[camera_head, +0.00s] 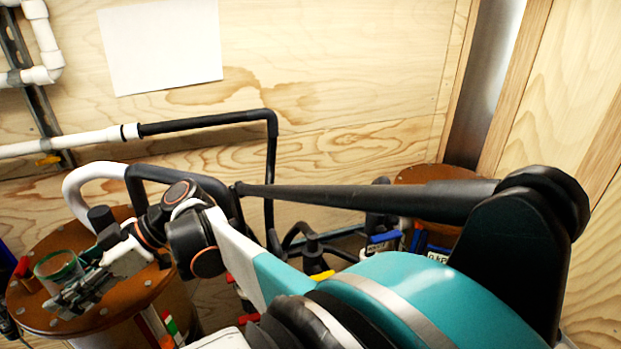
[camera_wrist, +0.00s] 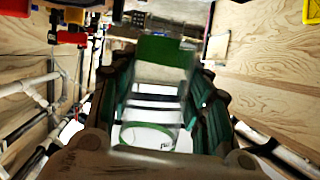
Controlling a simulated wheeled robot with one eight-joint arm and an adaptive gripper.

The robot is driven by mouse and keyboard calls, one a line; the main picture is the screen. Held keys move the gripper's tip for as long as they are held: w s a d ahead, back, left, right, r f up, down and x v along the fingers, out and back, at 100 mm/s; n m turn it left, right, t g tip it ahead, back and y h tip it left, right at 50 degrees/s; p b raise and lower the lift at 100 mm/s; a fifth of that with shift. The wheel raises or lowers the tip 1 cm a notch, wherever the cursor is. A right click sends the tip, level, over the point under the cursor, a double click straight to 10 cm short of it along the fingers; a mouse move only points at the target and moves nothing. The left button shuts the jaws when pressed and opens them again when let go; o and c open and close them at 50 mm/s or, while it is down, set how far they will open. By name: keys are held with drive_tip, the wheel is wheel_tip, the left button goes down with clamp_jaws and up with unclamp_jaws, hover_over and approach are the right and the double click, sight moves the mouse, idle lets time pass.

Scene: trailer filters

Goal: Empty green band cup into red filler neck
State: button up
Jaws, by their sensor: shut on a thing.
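The clear cup with a green band (camera_head: 58,268) is at the far left of the head view, above the brown lid of a tank. My gripper (camera_head: 78,288) is shut on it from the right side. In the wrist view the clear cup (camera_wrist: 155,95) sits between the two fingers, with a green ring at its near end. What is inside the cup cannot be told. A small red part (camera_head: 22,267) stands by the left edge of the lid, just left of the cup. Whether it is the red filler neck is unclear.
The round brown bolted lid (camera_head: 40,318) tops a tank at left. A white pipe loop (camera_head: 85,180) and black pipes (camera_head: 200,124) run behind my arm. A second brown-lidded tank (camera_head: 445,175) stands at right. Plywood walls close off the back and right.

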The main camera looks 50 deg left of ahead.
sight(73, 260)
drive_tip(key=shift+f, duration=0.15)
drive_tip(key=shift+d+r, duration=0.1)
drive_tip(key=shift+r, duration=0.25)
drive_tip(key=shift+r+p, duration=1.1)
drive_tip(key=shift+r, duration=1.1)
